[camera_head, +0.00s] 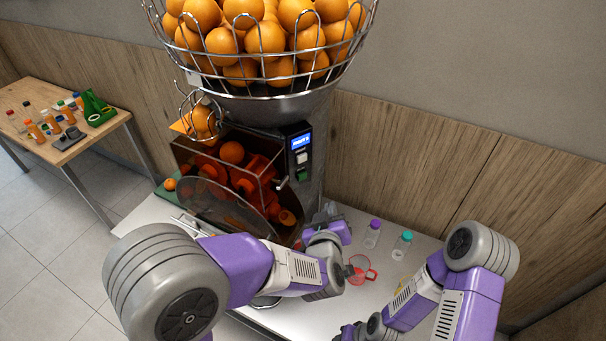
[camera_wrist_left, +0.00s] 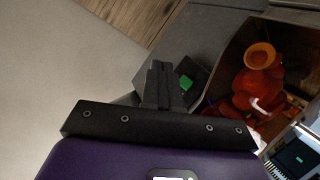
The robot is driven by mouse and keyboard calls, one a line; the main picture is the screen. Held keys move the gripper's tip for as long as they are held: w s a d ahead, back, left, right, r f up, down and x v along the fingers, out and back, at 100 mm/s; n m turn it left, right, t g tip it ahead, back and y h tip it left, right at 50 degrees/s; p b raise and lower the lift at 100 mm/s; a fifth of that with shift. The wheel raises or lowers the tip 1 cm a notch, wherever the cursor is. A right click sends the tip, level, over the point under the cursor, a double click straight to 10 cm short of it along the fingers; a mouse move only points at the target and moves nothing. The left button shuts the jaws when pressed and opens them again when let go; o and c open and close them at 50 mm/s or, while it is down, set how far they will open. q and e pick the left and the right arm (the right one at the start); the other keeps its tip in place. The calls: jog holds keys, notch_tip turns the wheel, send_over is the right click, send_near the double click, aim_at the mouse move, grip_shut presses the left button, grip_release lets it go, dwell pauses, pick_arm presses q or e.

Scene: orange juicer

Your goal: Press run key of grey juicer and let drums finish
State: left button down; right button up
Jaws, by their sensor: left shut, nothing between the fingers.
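The grey juicer (camera_head: 322,120) stands on a white table, with a wire basket of oranges on top. Its front panel has a lit blue display (camera_head: 300,142), a white key (camera_head: 302,158) and a green key (camera_head: 302,175). My left gripper (camera_wrist_left: 158,70) is shut and empty. In the left wrist view its fingertips are beside a green key (camera_wrist_left: 186,82) on a dark panel; I cannot tell whether they touch it. Orange-tinted drums (camera_wrist_left: 262,85) show behind the juicer's cover. My right gripper is at the bottom edge of the head view, its fingers not clearly seen.
A red-rimmed clear jug (camera_head: 362,270) and two bottles, one purple-capped (camera_head: 373,234) and one teal-capped (camera_head: 402,246), stand right of the juicer. A wooden side table (camera_head: 75,147) with several bottles stands at the far left. A wood-panelled wall is behind.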

aim_at(302, 176)
pick_arm(q)
jog(key=w+a+b, duration=0.1)
jog(key=w+a, duration=0.4)
jog(key=w, duration=0.2)
jog(key=shift+a+b, duration=0.2)
jog(key=shift+b, duration=0.15)
jog(key=shift+w, duration=0.2)
dwell(1.8)
jog(key=shift+w+a, duration=0.2)
jog(key=shift+a, duration=0.05)
jog(key=shift+w+a, duration=0.3)
jog(key=shift+w, duration=0.05)
dwell(0.9)
jog(key=shift+s+d, duration=0.55)
jog(key=shift+s, duration=0.15)
